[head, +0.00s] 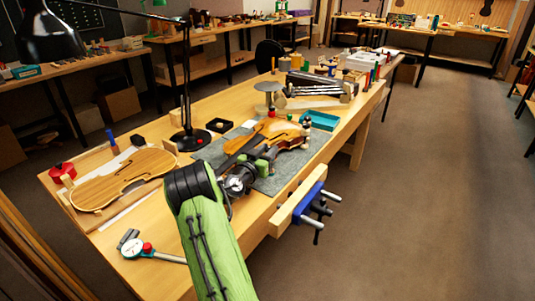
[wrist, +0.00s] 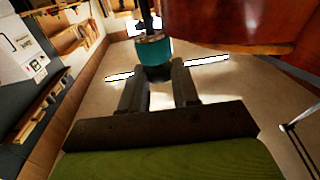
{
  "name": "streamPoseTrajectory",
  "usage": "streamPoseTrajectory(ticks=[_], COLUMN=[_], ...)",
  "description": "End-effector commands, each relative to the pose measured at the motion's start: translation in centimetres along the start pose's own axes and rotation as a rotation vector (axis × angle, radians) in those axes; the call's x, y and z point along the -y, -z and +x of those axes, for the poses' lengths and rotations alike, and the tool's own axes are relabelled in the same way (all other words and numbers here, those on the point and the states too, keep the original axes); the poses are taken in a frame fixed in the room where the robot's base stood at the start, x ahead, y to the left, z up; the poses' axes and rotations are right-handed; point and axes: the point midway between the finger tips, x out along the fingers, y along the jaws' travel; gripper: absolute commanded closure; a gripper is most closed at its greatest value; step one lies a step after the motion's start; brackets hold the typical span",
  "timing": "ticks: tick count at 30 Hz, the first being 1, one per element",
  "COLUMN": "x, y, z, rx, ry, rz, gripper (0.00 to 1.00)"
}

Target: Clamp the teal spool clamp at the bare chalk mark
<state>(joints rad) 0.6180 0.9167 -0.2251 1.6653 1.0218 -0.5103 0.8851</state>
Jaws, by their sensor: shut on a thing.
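In the wrist view, the teal spool clamp (wrist: 153,48) stands upright between my gripper's fingertips (wrist: 158,88), which are shut on its dark lower end. Its dark rod runs up out of the top of the picture. The red-brown violin body (wrist: 235,22) is close beside the clamp on the right; I cannot tell whether they touch. In the head view, the violin (head: 290,132) lies on a grey mat (head: 292,167), with my gripper (head: 265,163) at its near side. I cannot make out the clamp there, nor a chalk mark in either view.
A black lamp (head: 190,138) stands behind my arm. A violin plate (head: 125,178) lies at the left and a dial gauge (head: 133,248) at the front left. A teal tray (head: 320,121) is right of the violin. A blue vise (head: 310,203) juts from the bench's right edge.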

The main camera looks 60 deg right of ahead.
Motion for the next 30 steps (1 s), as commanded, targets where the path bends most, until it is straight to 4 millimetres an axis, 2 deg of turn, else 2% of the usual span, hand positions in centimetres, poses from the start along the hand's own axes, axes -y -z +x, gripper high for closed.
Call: streamPoseTrajectory(ticks=[2, 3, 8, 16, 19, 30], x=[0.1, 0.1, 0.0, 0.0, 0.1, 0.1], y=[0.2, 0.2, 0.1, 0.0, 0.0, 0.0], z=[0.0, 0.0, 0.0, -0.1, -1.1, -10.2], rx=[-0.004, -0.004, -0.003, -0.001, 0.002, 0.001], ry=[0.002, 0.002, 0.002, 0.002, 0.004, 0.006], rz=[0.002, 0.002, 0.001, 0.0, -0.002, -0.003], gripper=[1.0, 0.67, 0.43, 0.43, 0.43, 0.43])
